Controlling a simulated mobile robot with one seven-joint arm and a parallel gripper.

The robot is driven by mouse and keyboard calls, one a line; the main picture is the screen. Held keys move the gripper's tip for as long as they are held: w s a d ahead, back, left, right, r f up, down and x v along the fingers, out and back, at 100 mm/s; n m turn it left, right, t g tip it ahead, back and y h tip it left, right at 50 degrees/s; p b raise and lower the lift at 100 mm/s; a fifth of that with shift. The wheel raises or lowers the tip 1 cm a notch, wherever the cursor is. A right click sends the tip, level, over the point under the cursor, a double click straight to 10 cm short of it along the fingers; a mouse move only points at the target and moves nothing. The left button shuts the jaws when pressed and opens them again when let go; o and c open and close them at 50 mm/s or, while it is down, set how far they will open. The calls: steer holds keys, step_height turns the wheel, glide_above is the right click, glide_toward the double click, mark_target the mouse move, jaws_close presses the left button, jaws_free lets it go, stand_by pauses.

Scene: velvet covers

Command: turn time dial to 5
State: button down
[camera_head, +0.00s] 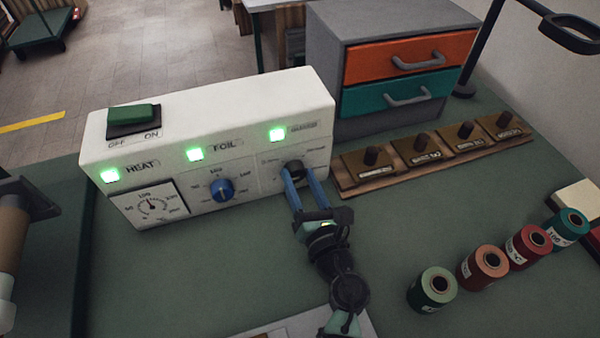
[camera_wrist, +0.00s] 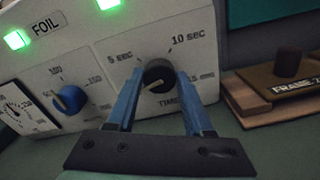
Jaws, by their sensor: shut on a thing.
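The time dial (camera_wrist: 159,73) is a round black knob on the right part of a white control box (camera_head: 210,130). Around it the wrist view shows marks for 5 sec at upper left, 10 sec at upper right and a partly hidden label at right. A pale pointer line on the knob slants to the lower left, away from the 5 sec mark. My gripper (camera_wrist: 160,78) is shut on the dial, one blue finger on each side. In the head view, my gripper (camera_head: 297,172) reaches the dial (camera_head: 293,166) from the front.
Left of the time dial are a blue foil knob (camera_head: 221,190) and a heat gauge (camera_head: 151,206). Frame blocks (camera_head: 368,170) stand close at right, with a drawer unit (camera_head: 330,60) behind. Spools (camera_head: 434,288) stand front right.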

steer(key=m+p, duration=0.4)
steer(key=m, duration=0.2)
steer(key=shift+d+r, duration=0.1)
steer(key=shift+f+m+p, duration=0.15)
steer(key=shift+m+p, duration=0.7)
steer(key=shift+m, duration=0.7)
steer(key=shift+f+m+p, duration=0.1)
steer(key=shift+m+p, duration=0.7)
steer(key=shift+m, duration=0.75)
steer(key=shift+c, duration=1.5)
jaws_free()
steer(key=v, duration=1.3)
